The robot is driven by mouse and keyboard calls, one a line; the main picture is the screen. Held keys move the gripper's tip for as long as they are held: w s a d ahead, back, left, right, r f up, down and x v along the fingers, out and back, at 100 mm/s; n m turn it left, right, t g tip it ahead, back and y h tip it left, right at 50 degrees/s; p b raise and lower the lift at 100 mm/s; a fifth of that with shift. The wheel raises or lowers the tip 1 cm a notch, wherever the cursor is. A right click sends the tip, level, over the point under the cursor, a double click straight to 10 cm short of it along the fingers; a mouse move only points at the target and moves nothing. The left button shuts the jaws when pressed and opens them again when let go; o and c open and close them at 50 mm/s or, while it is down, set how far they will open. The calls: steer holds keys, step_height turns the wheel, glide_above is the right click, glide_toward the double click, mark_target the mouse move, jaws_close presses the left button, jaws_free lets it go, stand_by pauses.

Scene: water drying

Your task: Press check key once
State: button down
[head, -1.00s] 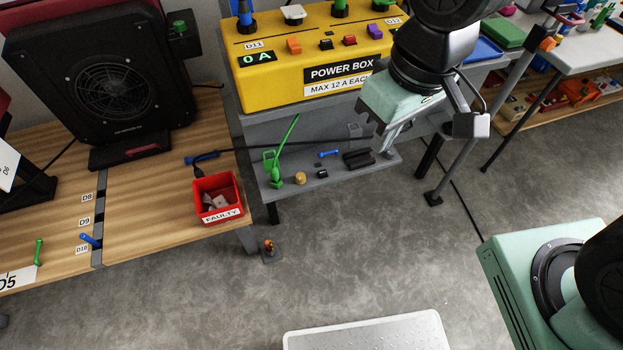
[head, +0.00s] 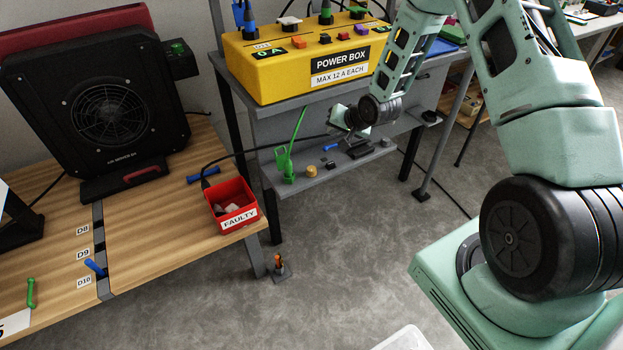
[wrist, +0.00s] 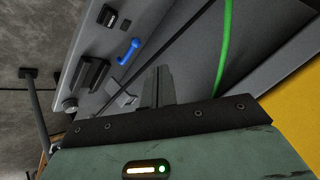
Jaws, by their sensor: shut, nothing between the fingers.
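The yellow power box (head: 310,65) stands on a grey bench in the head view. My gripper (head: 350,130) is below the box, above the grey lower shelf, apart from the keys. In the wrist view its shut, empty fingers (wrist: 160,80) point towards the shelf area.
The lower shelf (head: 310,182) holds a green tool (head: 285,165), a brass-coloured cylinder (head: 311,171), a blue piece (head: 330,148) and a dark block (head: 360,151). A red FAULTY bin (head: 233,205) and a black fan (head: 110,108) stand on the wooden table at left.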

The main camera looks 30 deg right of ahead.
mark_target(331, 165)
steer(key=shift+d+f+t, duration=0.2)
steer(key=shift+f+t, duration=0.1)
steer(key=shift+f, duration=0.4)
steer(key=shift+f, duration=0.1)
step_height(331, 165, down, 9)
steer(key=b, duration=0.6)
steer(key=shift+r+b, duration=0.2)
steer(key=shift+b, duration=0.2)
steer(key=shift+f, duration=0.1)
stand_by(1.2)
steer(key=shift+f, duration=0.3)
steer(key=shift+f+b, duration=0.4)
stand_by(0.8)
steer(key=shift+r, duration=0.15)
steer(key=shift+r+p, duration=0.7)
